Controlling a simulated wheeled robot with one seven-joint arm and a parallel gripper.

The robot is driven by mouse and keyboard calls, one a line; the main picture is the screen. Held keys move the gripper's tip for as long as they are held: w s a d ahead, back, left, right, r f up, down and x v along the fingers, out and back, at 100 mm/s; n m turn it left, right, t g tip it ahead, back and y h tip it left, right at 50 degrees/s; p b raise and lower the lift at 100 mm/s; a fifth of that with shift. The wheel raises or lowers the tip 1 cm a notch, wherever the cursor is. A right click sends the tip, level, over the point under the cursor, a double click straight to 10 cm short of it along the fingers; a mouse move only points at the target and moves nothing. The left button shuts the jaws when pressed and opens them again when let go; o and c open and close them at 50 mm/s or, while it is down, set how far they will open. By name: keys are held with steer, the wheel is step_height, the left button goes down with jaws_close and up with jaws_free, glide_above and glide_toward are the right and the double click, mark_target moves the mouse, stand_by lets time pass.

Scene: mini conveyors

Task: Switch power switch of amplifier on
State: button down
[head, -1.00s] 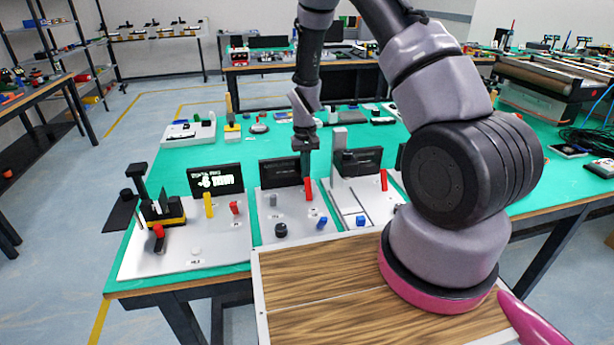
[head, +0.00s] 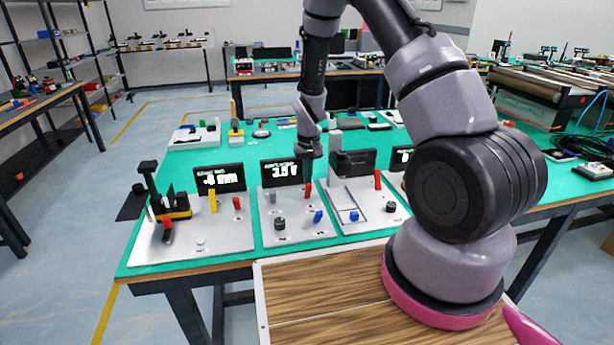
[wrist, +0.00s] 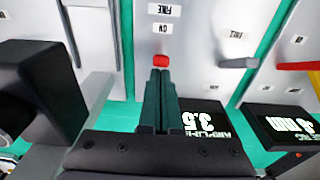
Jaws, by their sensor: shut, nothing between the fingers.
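The amplifier (head: 295,230) is the middle light panel on the green table in the head view. Its display (head: 284,172) is lit; in the wrist view the display (wrist: 205,122) shows upside-down text with 3.5. The red power switch lever (head: 307,191) stands on the right of the panel. In the wrist view its red end (wrist: 160,61) sits just beyond my fingertips, near an ON label (wrist: 162,29). My gripper (wrist: 160,72) is shut and empty. I cannot tell whether the tips touch the lever. In the head view, my gripper (head: 308,165) is above the panel's back.
A panel with a red lever (head: 236,203), a yellow post and a lit display stands left. Another panel with a grey post (head: 335,150) and a dark display (head: 353,162) stands right. The amplifier also carries a black knob (head: 279,223) and a blue knob (head: 318,216).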

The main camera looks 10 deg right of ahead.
steer(key=shift+r, duration=0.1)
steer(key=shift+r, duration=0.75)
